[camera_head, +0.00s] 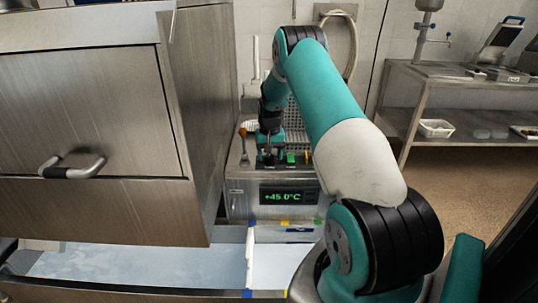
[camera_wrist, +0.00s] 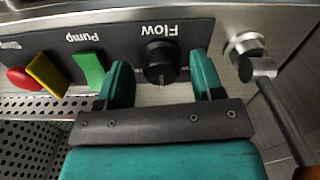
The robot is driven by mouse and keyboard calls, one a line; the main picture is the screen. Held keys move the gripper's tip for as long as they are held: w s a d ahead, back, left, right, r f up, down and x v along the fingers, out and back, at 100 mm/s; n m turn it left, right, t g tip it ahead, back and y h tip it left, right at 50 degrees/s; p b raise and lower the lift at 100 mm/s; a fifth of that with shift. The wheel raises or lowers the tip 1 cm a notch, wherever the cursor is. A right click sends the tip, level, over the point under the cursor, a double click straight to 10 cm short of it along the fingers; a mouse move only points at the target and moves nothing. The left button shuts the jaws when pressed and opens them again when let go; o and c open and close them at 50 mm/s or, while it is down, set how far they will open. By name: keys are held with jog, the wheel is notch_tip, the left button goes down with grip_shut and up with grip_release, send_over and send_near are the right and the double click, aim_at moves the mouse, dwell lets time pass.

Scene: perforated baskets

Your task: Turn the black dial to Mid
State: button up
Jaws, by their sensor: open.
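The black dial (camera_wrist: 160,60) sits under the upside-down label "Flow" on a dark control panel (camera_wrist: 215,32) in the wrist view. My gripper (camera_wrist: 161,72) is open, with one teal finger on each side of the dial. I cannot tell whether either finger touches it; gaps show on both sides. A small pale mark shows near the dial's lower edge, and no "Mid" marking is readable. In the head view my gripper (camera_head: 269,152) is over the top of the steel unit (camera_head: 243,203), and I cannot make out the dial there.
A green switch (camera_wrist: 89,70) labelled "Pump", a yellow switch (camera_wrist: 47,74) and a red knob (camera_wrist: 23,79) line the panel. A metal fitting with a handle (camera_wrist: 258,66) stands close at right. A large steel cabinet (camera_head: 100,110) is at left in the head view.

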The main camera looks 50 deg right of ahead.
aim_at(270, 156)
jog(key=shift+r, duration=0.1)
notch_tip(270, 156, up, 18)
jog(key=b, duration=0.1)
jog(key=shift+f, duration=0.25)
jog(key=shift+s, duration=0.1)
dwell(0.3)
